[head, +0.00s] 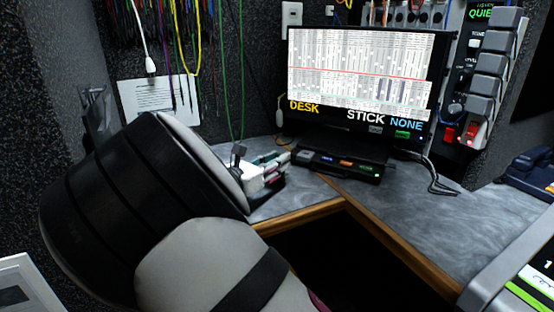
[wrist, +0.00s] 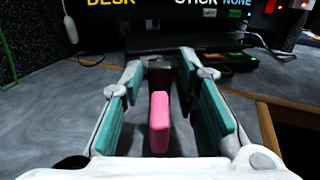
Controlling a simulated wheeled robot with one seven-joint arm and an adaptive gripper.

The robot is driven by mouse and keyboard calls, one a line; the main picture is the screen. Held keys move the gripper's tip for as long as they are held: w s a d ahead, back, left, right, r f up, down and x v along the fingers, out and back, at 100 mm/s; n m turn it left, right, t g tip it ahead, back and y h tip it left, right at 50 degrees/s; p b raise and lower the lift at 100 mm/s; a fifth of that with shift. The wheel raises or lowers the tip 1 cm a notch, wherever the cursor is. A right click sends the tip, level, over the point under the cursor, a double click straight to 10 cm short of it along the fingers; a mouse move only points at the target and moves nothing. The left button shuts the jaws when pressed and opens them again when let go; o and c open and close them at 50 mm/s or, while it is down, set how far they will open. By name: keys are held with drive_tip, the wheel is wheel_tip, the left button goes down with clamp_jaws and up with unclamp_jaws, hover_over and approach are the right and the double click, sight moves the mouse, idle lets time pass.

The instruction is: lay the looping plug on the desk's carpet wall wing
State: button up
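My gripper (wrist: 160,85) has teal pads set apart, with a visible gap on each side of a small pink block (wrist: 159,123). The pink block is probably the looping plug, but I cannot be sure; a dark part shows just beyond it. I cannot tell whether it rests on the desk. In the head view my gripper (head: 272,168) is low over the grey desk wing beside the dark carpet wall (head: 62,75). That wing (head: 300,203) is partly covered by my arm, and the pink block is hidden there.
A monitor (head: 358,85) stands at the desk corner, with a black button box (head: 338,167) in front. A black cable (head: 438,180) lies on the right wing (head: 415,215), which has clear room. A wooden edge (head: 385,235) borders the desk. Coloured cords hang at upper left.

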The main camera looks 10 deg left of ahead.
drive_tip(key=shift+a, duration=0.1)
drive_tip(key=p+v, duration=0.2)
drive_tip(key=v, duration=0.5)
drive_tip(key=shift+s, duration=0.25)
